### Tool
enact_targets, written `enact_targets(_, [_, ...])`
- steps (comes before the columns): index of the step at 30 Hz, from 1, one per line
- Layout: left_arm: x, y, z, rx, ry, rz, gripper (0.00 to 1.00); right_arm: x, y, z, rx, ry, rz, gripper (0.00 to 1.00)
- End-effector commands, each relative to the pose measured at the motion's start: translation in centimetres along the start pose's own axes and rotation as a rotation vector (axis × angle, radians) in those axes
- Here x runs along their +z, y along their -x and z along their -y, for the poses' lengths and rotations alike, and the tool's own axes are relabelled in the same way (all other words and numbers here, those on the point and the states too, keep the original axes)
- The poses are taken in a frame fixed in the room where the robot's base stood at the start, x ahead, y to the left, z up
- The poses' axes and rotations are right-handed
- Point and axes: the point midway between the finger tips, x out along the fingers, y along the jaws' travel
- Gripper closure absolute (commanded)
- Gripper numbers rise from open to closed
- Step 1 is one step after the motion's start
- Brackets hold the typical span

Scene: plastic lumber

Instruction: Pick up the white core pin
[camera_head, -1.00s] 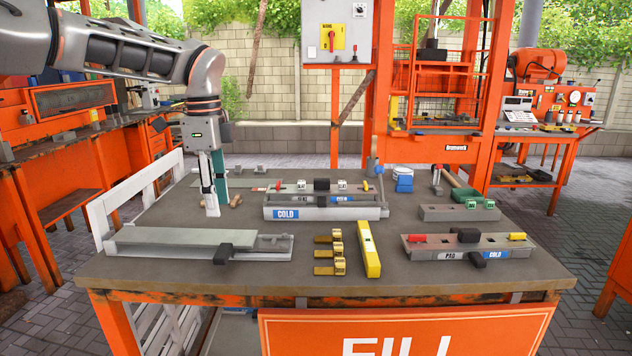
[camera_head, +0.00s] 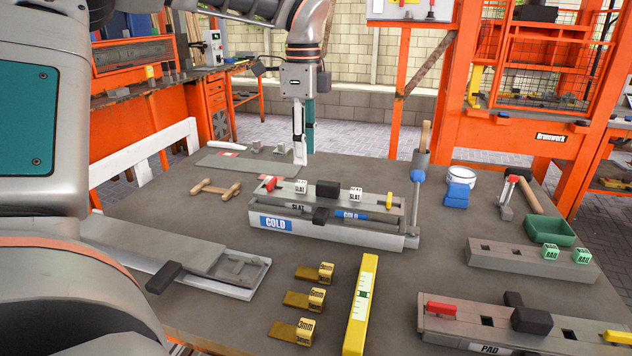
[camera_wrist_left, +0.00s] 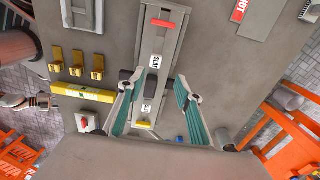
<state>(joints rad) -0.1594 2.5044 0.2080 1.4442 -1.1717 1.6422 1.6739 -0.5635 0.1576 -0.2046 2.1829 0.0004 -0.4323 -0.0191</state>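Two small white blocks marked SLAT, which look like the white core pins, stand on the grey mold marked COLD (camera_head: 345,229). The left one (camera_head: 301,187) is beside a red handle; the right one (camera_head: 355,194) is beyond a black block. In the wrist view they show between and beyond my fingers, one farther (camera_wrist_left: 154,61) and one nearer (camera_wrist_left: 147,107). My left gripper (camera_head: 303,157) points down and appears behind the mold in the head view. It also shows in the wrist view (camera_wrist_left: 160,77), where its teal-lined fingers are apart and empty.
A yellow level (camera_head: 361,305) and several brass gauge blocks (camera_head: 317,272) lie in front of the mold. Green PAD blocks (camera_head: 550,251) sit farther right. A wooden-handled tool (camera_head: 216,188) lies left.

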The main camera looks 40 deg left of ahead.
Motion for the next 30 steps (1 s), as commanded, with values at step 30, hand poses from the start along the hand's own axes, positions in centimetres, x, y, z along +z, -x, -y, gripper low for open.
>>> enact_targets(30, [0.5,-7.4,-0.8,0.001,-0.001,0.000,0.94,0.2,0.2,0.1,-0.002,-0.002,0.005,0.60])
